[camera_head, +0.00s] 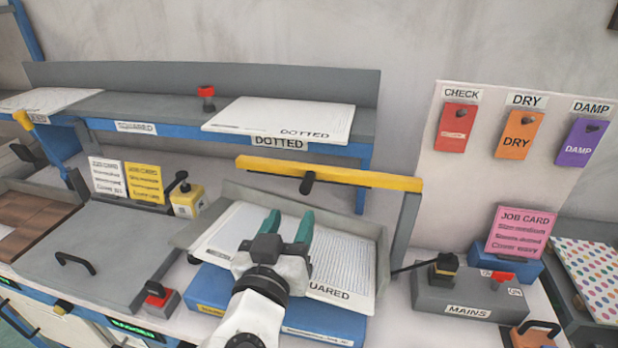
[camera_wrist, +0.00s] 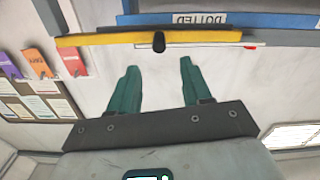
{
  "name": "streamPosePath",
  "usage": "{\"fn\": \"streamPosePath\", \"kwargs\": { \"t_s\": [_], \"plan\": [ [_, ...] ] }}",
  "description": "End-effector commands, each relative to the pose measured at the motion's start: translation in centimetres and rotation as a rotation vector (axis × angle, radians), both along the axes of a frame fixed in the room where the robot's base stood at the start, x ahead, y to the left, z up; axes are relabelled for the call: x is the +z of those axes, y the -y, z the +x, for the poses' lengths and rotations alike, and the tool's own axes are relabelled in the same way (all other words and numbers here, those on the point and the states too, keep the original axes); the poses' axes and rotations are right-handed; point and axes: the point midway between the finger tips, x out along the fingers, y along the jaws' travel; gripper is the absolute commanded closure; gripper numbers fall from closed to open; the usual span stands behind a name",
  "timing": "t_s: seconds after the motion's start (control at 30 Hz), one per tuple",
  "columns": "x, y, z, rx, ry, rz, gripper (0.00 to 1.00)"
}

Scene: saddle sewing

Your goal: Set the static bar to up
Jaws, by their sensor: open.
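A long yellow bar (camera_head: 365,178), which looks like the static bar, spans above the tray of ruled paper, with a black knob (camera_head: 307,183) near its middle. A grey post (camera_head: 405,230) stands at its right end. The yellow bar (camera_wrist: 90,40) and its black knob (camera_wrist: 158,42) also show in the wrist view, just past my fingertips. My gripper (camera_head: 288,222) has teal fingers, spread apart and empty, over the paper and short of the bar. In the wrist view the knob lines up with the gap between the fingers (camera_wrist: 159,68); nothing touches it.
The SQUARED paper stack (camera_head: 350,265) lies below my gripper. A blue-edged shelf (camera_head: 190,135) with DOTTED paper (camera_head: 285,117) stands behind the bar. A yellow box with a black lever (camera_head: 187,200) is left, and a MAINS box (camera_head: 468,297) is right. Coloured tags (camera_head: 519,133) hang on the wall panel.

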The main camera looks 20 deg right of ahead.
Motion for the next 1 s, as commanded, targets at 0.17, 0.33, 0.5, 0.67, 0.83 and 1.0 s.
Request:
{"fn": "streamPosePath", "kwargs": {
  "t_s": [0.17, 0.33, 0.5, 0.67, 0.83, 1.0],
  "plan": [
    [0.2, 1.6, 1.9, -0.005, -0.003, 0.0, 0.51],
    [0.3, 3.4, 4.4, -0.004, -0.003, 0.001, 0.51],
    [0.2, 5.0, 6.7, -0.003, -0.002, 0.001, 0.51],
    [0.1, 5.9, 7.9, -0.003, -0.003, 0.001, 0.51],
    [0.0, 6.2, 8.4, -0.001, -0.001, 0.001, 0.51],
    [0.0, 6.2, 8.4, -0.001, -0.001, 0.001, 0.51]
  ]
}}
